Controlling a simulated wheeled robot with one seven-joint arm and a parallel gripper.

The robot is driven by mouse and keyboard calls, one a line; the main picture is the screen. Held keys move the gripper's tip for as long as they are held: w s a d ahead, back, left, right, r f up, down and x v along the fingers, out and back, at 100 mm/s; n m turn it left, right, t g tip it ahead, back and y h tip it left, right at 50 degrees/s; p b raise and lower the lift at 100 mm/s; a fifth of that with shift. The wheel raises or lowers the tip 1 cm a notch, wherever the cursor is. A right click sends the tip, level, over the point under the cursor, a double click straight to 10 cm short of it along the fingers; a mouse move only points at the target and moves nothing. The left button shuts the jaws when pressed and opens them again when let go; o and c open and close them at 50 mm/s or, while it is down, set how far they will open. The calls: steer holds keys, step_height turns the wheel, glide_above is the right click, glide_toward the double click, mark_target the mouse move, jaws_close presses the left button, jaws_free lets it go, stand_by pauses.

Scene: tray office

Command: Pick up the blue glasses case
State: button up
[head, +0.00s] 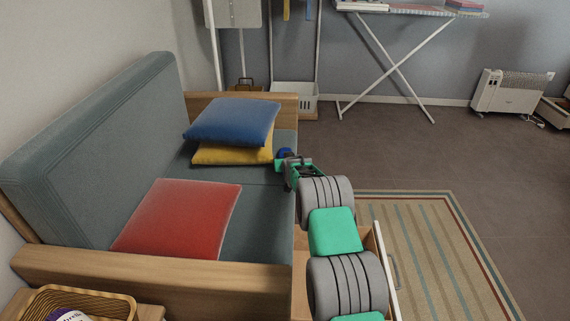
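A small blue object (285,153), which looks like the blue glasses case, is at the front edge of the grey-green sofa seat, just right of the stacked cushions. My gripper (287,163) is right at it, at the end of my arm reaching in from the lower right. The gripper and wrist hide part of the blue object. I cannot tell whether the fingers are around it or only beside it, nor whether they are open or shut.
A blue cushion (232,121) lies on a yellow cushion (236,154) left of the gripper. A red cushion (182,219) lies nearer on the sofa (254,222). A wicker basket (112,304) stands lower left. The floor beyond the striped rug (410,213) is clear.

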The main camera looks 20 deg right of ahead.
steer(key=shift+s, duration=0.1)
steer(key=c, duration=1.2)
steer(key=shift+o, duration=0.2)
